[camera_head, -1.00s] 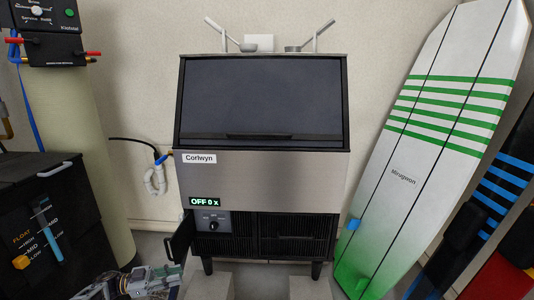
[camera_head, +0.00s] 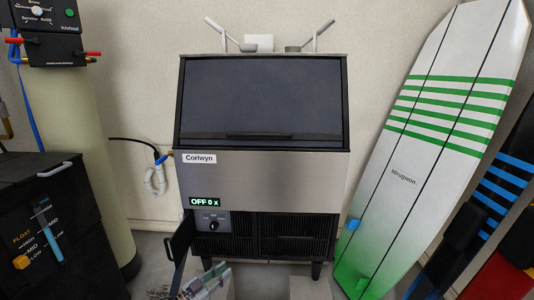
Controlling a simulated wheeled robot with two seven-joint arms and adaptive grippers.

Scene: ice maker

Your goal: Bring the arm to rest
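My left gripper (camera_head: 212,277) shows at the bottom edge, left of centre, with only its front part in the picture. It is in front of the foot of the ice maker (camera_head: 262,182), just right of the small open door (camera_head: 180,240). I cannot tell whether its fingers are open or shut, or whether it touches anything. The ice maker's display (camera_head: 204,202) reads "OFF 0 x", and a round black knob (camera_head: 213,226) sits below it. The large dark upper lid (camera_head: 262,100) is shut. My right gripper is not in view.
A white and green surfboard (camera_head: 415,165) leans at the right. A black bin (camera_head: 60,225) with sliders stands at the left, beside a beige tank (camera_head: 75,115). A pipe and hose (camera_head: 155,175) run along the wall. Two small scoops lie on top of the ice maker.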

